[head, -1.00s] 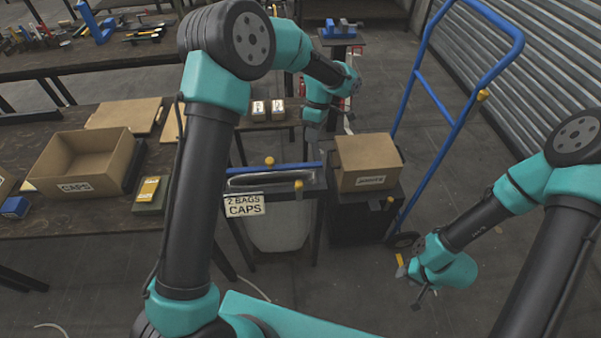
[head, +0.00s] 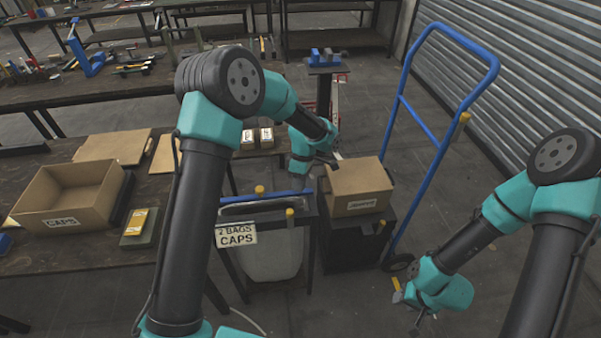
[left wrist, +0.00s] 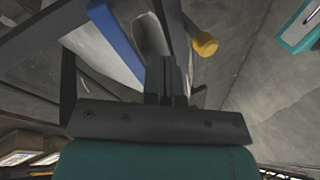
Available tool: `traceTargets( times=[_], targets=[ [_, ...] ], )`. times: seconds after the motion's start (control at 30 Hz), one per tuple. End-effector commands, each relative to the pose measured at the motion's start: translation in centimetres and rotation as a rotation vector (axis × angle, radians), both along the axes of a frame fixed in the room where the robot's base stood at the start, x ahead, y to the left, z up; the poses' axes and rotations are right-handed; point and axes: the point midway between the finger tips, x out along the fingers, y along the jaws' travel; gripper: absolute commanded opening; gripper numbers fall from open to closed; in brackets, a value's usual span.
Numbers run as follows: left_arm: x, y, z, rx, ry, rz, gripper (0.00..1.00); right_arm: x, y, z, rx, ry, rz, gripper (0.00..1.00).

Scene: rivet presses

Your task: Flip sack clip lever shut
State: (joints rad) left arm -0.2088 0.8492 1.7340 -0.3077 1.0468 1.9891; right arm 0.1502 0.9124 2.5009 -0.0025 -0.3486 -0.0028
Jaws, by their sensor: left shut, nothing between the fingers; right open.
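The sack stand holds a pale sack (head: 272,255) below a blue bar (head: 265,199). One yellow knob (head: 260,190) is behind the bar and another yellow knob (head: 290,213) is at the front right of the stand. I cannot tell which part is the clip lever or how it is set. My left gripper (left wrist: 167,75) is shut and empty. In its wrist view the blue bar (left wrist: 115,45) lies left of the fingers and a yellow knob (left wrist: 204,43) to their right, with no clear contact. My right gripper (head: 408,303) is open, low at the right, away from the stand.
A sign reading "2 BAGS CAPS" (head: 236,235) hangs on the stand's front. A cardboard box (head: 360,187) on a dark base stands close on the right, with a blue hand truck (head: 420,125) beyond. A table with a CAPS box (head: 62,223) is at the left.

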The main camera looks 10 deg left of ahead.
Motion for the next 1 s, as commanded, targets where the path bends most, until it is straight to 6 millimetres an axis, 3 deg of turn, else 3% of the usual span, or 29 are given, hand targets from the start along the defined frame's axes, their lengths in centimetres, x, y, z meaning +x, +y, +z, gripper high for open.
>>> traceTargets(
  times=[0.13,0.5,1.0],
  targets=[
    [-1.0,0.1,-2.4,0.000,0.003,-0.001,0.00,0.0,0.0,0.0,0.000,0.000,0.000,0.43],
    [-4.7,0.4,-2.3,0.000,-0.001,-0.001,0.00,0.0,0.0,0.0,0.000,0.000,0.000,0.43],
    [-4.9,0.2,-2.3,0.000,-0.004,-0.004,0.00,0.0,0.0,0.0,0.000,0.000,0.000,0.43]
  ],
)
